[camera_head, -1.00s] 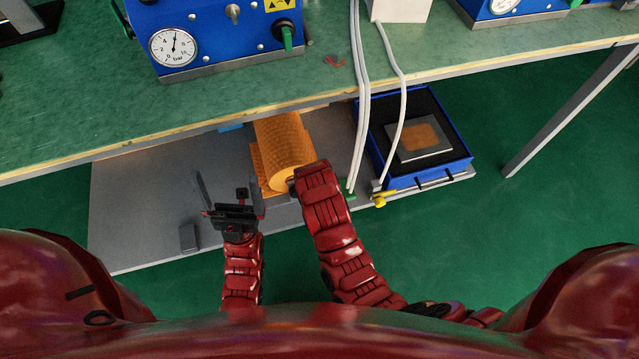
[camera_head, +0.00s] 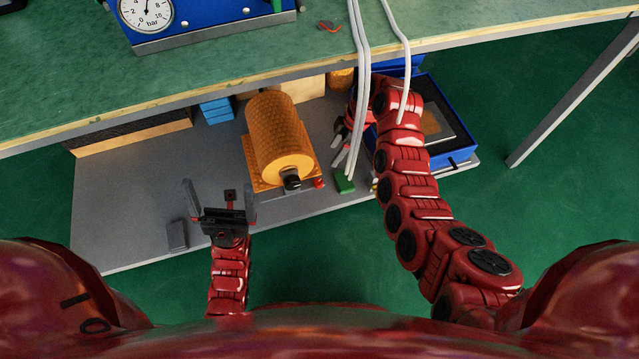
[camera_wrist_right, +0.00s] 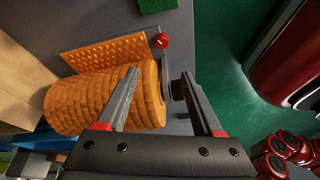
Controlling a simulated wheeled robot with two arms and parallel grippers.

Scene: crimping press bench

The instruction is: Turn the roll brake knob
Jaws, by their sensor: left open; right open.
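The orange roll (camera_head: 275,135) lies on the grey lower shelf. A black knob (camera_head: 292,182) sits at the centre of its front end. My right gripper (camera_head: 345,160) is open and empty to the right of the roll, apart from the knob, and partly hidden by its arm and the white cables. In the right wrist view, the open fingers (camera_wrist_right: 162,74) point toward the roll (camera_wrist_right: 105,100); the dark knob (camera_wrist_right: 176,89) shows between them, partly behind the right finger. My left gripper (camera_head: 219,190) is open and empty, left of the roll's front end.
A small red knob (camera_head: 319,183) and a green block (camera_head: 344,182) are right of the roll's front. White cables (camera_head: 363,80) hang from the bench. A blue tray (camera_head: 450,110) stands behind my right arm. The bench edge (camera_head: 250,78) overhangs the shelf.

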